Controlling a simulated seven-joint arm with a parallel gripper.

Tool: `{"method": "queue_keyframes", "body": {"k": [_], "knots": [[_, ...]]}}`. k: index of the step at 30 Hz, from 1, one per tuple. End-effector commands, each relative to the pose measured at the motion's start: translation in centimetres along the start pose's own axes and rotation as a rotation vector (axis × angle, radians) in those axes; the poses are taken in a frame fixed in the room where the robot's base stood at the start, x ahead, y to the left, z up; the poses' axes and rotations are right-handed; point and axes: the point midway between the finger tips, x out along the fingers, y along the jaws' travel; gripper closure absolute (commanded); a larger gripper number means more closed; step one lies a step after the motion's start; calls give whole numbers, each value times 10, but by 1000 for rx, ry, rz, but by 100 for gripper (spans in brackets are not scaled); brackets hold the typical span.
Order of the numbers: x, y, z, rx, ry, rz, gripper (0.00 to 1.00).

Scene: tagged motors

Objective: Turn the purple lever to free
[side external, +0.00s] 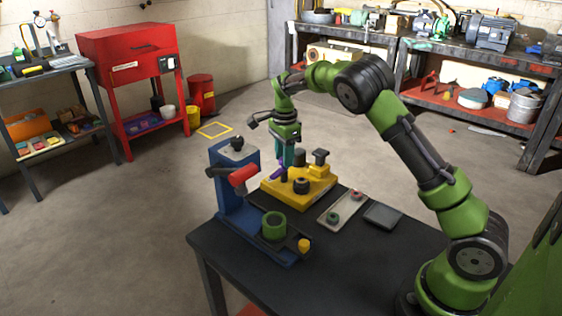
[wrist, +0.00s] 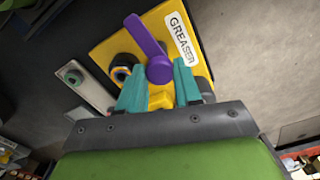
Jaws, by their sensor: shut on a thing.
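The purple lever (wrist: 150,45) is mounted on a yellow block (wrist: 98,52) with a white label reading GREASER. In the wrist view its arm points up and slightly left from a round hub. My gripper (wrist: 159,70) has its teal fingers on either side of the hub end and is shut on the lever. In the side view the lever (side external: 277,173) shows small, at the left of the yellow block (side external: 312,188). There my gripper (side external: 288,163) points down over the block and partly hides the lever. The label positions for the lever are not readable.
A blue press (side external: 235,185) with a red handle (side external: 243,175) stands close left of the block, with a green ring (side external: 273,226) on its base. A pale tray (side external: 331,218) with small parts and a dark flat box (side external: 383,217) lie right. The front of the dark table is clear.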

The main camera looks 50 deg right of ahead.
Motion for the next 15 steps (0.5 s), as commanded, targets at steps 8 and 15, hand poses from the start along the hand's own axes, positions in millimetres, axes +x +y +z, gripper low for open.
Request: {"method": "queue_keyframes", "body": {"k": [8, 15], "knots": [[-1, 0, 0, 81, 0, -1, 97], [-1, 0, 0, 97, -1, -1, 97]]}}
